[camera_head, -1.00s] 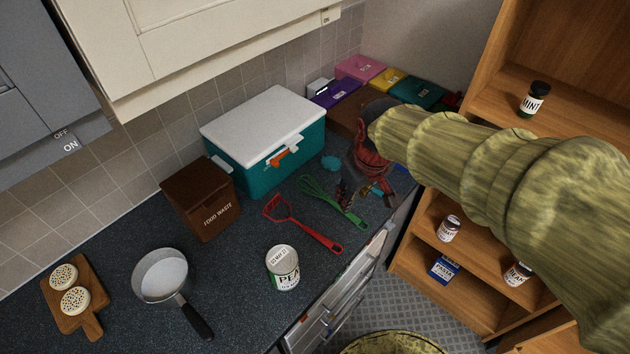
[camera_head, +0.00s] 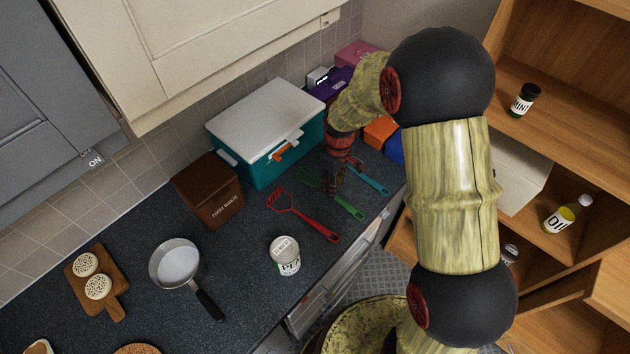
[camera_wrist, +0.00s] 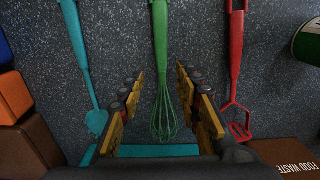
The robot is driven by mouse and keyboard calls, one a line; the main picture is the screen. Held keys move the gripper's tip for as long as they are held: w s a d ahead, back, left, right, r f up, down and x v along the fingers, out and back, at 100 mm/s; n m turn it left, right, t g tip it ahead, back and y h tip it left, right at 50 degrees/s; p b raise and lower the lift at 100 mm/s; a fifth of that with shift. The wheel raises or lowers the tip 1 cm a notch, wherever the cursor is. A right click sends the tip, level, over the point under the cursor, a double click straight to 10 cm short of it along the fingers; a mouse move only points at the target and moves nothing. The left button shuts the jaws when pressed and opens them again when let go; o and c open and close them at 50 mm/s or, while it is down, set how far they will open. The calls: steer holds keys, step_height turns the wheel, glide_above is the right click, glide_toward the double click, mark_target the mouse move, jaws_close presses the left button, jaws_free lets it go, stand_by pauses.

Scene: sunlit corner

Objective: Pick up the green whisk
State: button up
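The green whisk lies on the dark counter. Its handle (camera_head: 347,208) shows in the head view, and its wires are partly behind my gripper (camera_head: 335,181). In the wrist view the whisk (camera_wrist: 160,35) runs down the middle, handle at the top and wire loops lower down. My gripper (camera_wrist: 160,72) is open and empty, with one finger on each side of the whisk and gaps to both. How high the fingertips are above the counter is hard to tell.
A red slotted utensil (camera_head: 318,228) and a teal utensil (camera_head: 371,180) lie on either side of the whisk. A teal cooler box (camera_head: 262,170), food waste bin (camera_head: 209,192), can (camera_head: 285,257) and saucepan (camera_head: 180,268) stand leftward. Orange and blue boxes (camera_head: 380,131) stand behind.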

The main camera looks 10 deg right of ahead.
steer(key=shift+s+f, duration=0.15)
steer(key=shift+f, duration=1.05)
steer(key=shift+s+f, duration=0.1)
steer(key=shift+f, duration=1.05)
steer(key=shift+c, duration=0.4)
steer(key=c, duration=0.7)
jaws_close()
